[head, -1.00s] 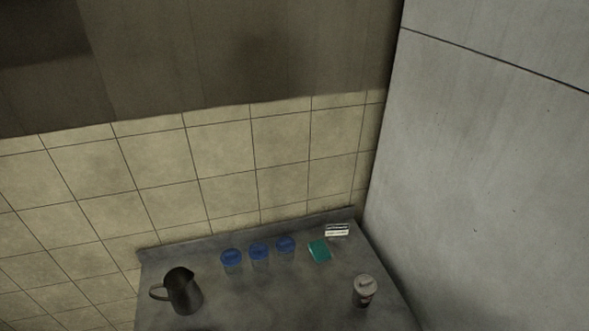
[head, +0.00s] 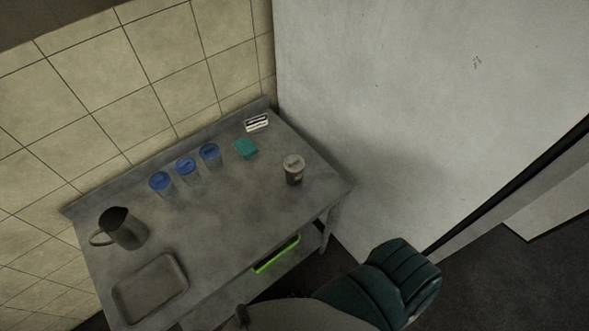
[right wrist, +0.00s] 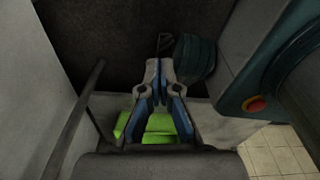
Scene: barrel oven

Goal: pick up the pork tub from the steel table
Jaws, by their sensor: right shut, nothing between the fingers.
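The steel table (head: 215,215) stands below me in the head view, against the tiled wall. Three clear tubs with blue lids stand in a row near its back: left (head: 161,184), middle (head: 187,169) and right (head: 210,155). A separate tub with a pale lid and dark label (head: 293,170) stands near the right end. I cannot read any label, so I cannot tell which is the pork tub. My right gripper (right wrist: 160,80) is shut and empty in the right wrist view, with no tub near its fingers. My left gripper is not in view.
A dark jug (head: 122,229) and a shallow tray (head: 150,288) are at the table's left. A teal block (head: 245,148) and a small white box (head: 257,124) lie at the back right. A green item (head: 277,254) is below the tabletop. A pale wall (head: 400,110) rises at the right.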

